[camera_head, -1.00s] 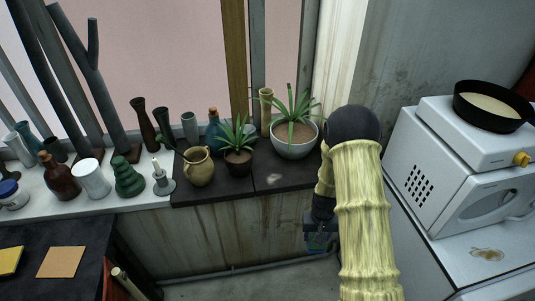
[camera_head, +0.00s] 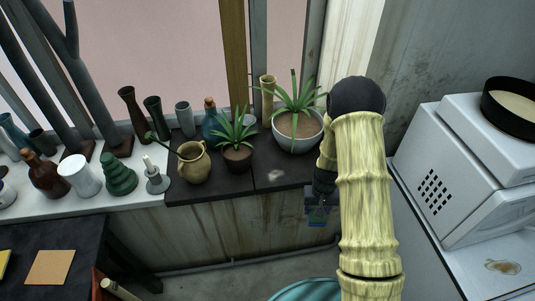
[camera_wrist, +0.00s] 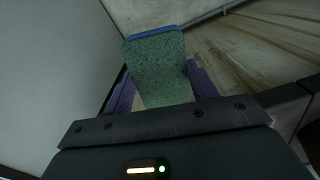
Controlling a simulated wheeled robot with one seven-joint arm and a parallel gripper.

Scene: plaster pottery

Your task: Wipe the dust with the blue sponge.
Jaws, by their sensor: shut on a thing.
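My gripper (camera_head: 318,214) hangs beside the right front corner of the dark ledge, below and to the right of a pale dust patch (camera_head: 275,175). In the wrist view, my gripper (camera_wrist: 160,92) is shut on a sponge (camera_wrist: 160,65) with a speckled grey-green face and a blue far edge. The purple fingers lie on either side of it. The sponge looks clear of any surface. In the head view it is small and dark, partly hidden by the gripper. The dust patch lies on bare dark ledge in front of the plants.
A potted plant in a white bowl (camera_head: 297,140), a smaller plant (camera_head: 237,157) and a tan jug (camera_head: 194,164) stand behind and left of the dust. A white appliance (camera_head: 445,185) is at right, with a brownish stain (camera_head: 503,266) on the top below it. A teal rim (camera_head: 305,290) shows below.

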